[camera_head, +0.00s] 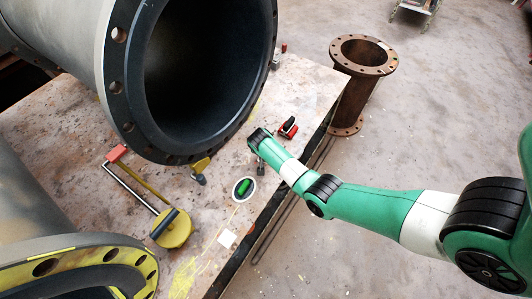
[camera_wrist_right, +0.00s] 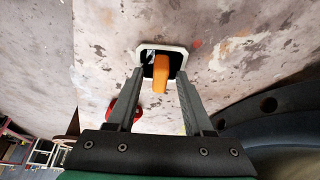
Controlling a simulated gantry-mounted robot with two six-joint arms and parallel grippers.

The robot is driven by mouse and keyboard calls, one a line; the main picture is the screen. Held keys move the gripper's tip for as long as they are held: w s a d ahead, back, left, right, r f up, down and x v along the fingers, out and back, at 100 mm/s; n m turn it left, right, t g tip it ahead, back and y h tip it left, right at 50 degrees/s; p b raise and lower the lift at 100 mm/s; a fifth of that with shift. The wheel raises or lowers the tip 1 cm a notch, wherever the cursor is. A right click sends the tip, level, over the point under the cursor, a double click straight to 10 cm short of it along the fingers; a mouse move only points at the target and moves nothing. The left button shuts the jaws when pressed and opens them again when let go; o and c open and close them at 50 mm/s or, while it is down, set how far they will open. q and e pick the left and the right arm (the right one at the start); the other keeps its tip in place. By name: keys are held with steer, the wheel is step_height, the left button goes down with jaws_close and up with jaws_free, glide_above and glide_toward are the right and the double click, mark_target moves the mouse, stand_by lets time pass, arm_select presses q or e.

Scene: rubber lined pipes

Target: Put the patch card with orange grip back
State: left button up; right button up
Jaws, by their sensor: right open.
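The patch card with orange grip (camera_wrist_right: 160,72) shows in the right wrist view. Its upright orange grip stands over a dark face with a pale rounded border (camera_wrist_right: 176,50), against the stained surface. My right gripper (camera_wrist_right: 159,80) is open, with one finger on each side of the orange grip; I cannot tell whether they touch it. In the head view my right gripper (camera_head: 259,166) reaches down near the table's right edge, and the orange-grip card cannot be made out there. My left gripper is not in view.
A green-grip card (camera_head: 243,188) lies on the table (camera_head: 290,90) left of my gripper. A red tool (camera_head: 288,127), a yellow tool (camera_head: 200,168), a yellow disc (camera_head: 173,230) and a red-ended tool (camera_head: 116,153) lie around. Large flanged pipes (camera_head: 118,85) overhang the left.

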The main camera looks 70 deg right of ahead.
steer(key=p+v, duration=0.8)
steer(key=v, duration=0.4)
steer(key=shift+a, duration=0.1)
